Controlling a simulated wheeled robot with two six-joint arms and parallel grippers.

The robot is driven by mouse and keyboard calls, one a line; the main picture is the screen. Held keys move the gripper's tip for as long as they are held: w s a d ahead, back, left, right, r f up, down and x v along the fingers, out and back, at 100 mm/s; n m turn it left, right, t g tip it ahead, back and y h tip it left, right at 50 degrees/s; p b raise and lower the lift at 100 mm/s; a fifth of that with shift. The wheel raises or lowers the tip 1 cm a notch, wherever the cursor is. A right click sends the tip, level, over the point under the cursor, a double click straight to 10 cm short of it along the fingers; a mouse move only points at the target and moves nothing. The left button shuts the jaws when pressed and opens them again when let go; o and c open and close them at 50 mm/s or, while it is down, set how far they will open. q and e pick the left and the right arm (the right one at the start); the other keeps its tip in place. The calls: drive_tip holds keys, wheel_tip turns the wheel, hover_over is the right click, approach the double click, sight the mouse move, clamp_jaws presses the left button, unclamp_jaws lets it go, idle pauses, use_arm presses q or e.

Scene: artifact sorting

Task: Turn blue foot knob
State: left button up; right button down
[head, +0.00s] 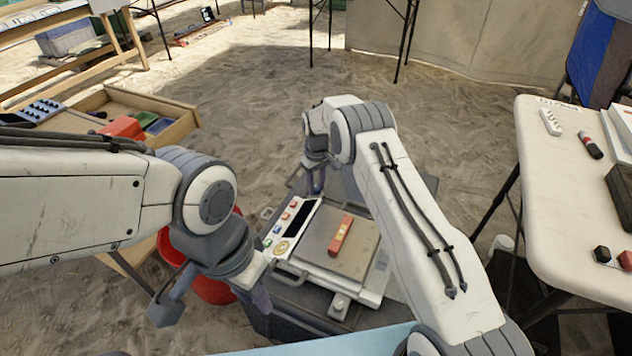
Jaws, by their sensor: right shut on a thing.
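A white balance (364,283) with a grey top plate stands on a dark case, with a small red and yellow bar (341,235) lying on the plate. A pale foot knob (339,305) shows at its near corner. My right gripper (316,185) reaches down at the balance's far left corner, shut on what appears to be a foot knob there. The fingers and arm hide that knob, so I cannot make out its blue colour. My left gripper (212,303) is open and empty, left of the balance, its fingers wide apart.
A red bucket (212,290) stands on the sand behind my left gripper. The balance's panel (290,228) has coloured buttons and a dark display. A wooden tray (160,104) with coloured compartments is at the left. A white table (560,190) is at the right.

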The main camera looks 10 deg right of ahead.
sight(316, 187)
drive_tip(key=n, duration=0.5)
drive_tip(key=shift+n+p, duration=0.4)
idle(0.4)
drive_tip(key=c, duration=0.5)
unclamp_jaws()
drive_tip(key=shift+r, duration=0.1)
wheel_tip(316, 187, up, 10)
drive_tip(key=shift+r+p, duration=0.15)
drive_tip(key=shift+p, duration=0.85)
drive_tip(key=shift+r, duration=0.1)
